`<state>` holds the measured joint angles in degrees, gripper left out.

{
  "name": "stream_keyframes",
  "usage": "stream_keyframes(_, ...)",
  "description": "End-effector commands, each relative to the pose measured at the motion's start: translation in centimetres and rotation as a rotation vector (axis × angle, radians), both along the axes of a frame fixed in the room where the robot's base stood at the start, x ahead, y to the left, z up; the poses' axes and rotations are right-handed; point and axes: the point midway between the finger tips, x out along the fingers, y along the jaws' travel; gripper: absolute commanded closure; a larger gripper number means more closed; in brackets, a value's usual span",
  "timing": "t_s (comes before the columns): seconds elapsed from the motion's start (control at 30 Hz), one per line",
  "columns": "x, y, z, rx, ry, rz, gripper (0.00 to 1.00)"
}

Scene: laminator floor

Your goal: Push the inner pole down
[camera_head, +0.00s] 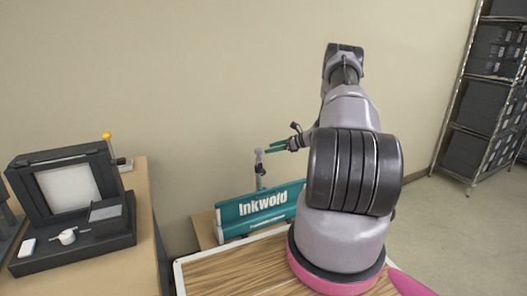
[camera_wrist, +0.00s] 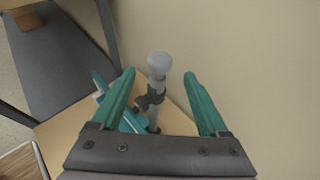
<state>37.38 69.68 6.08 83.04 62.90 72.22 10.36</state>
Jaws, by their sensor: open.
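The inner pole is a thin grey rod with a rounded pale knob (camera_wrist: 158,64) on top, upright in a dark clamp collar (camera_wrist: 149,100) in the wrist view. In the head view the pole (camera_head: 259,158) stands behind the teal Inkwold banner (camera_head: 262,208). My gripper (camera_wrist: 160,77) is open, with its two teal fingers apart and the knob showing between them in the wrist view. In the head view my gripper (camera_head: 276,147) is beside the pole's top, at its right. I cannot tell whether it touches the pole.
The banner and pole stand at a light wooden table (camera_wrist: 75,125) close to the wall. A black machine (camera_head: 75,200) with an orange-knobbed lever (camera_head: 106,136) sits on a wooden bench at left. A metal shelf with dark bins (camera_head: 485,95) stands at right. Floor (camera_head: 460,225) before it is clear.

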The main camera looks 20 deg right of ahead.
Motion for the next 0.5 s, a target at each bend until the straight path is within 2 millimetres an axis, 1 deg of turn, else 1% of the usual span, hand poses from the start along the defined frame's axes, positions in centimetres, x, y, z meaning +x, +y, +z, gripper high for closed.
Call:
stream_keyframes(0.03,-0.6,-0.7,0.4,0.001,-0.001,-0.003,0.22)
stream_keyframes(0.2,-1.8,-1.9,1.0,0.001,0.001,0.0,0.22)
stream_keyframes(0.5,-2.0,-2.2,1.2,0.001,0.001,0.0,0.22)
